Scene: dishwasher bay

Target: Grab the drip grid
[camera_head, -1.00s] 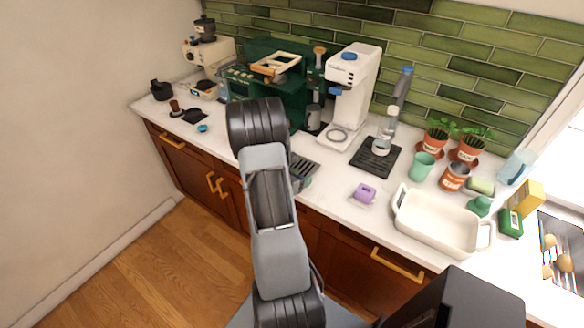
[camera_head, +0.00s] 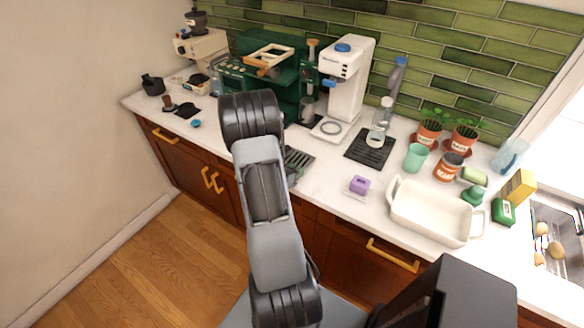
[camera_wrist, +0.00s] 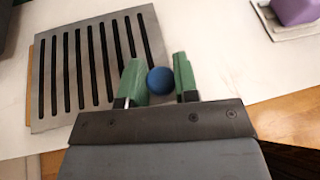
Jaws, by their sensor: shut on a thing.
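The drip grid (camera_wrist: 92,65) is a grey metal plate with long dark slots and a round blue knob (camera_wrist: 160,80) at its right edge in the wrist view. My gripper (camera_wrist: 160,78) has green fingertips, one on each side of the blue knob, and is shut on it. I cannot tell whether the grid is lifted off the counter.
A purple block (camera_head: 359,185) sits right of the grid; it also shows in the wrist view (camera_wrist: 296,10). A white coffee machine (camera_head: 346,80) and a black mat (camera_head: 357,149) with a bottle stand behind. A white baking dish (camera_head: 440,235) is further right.

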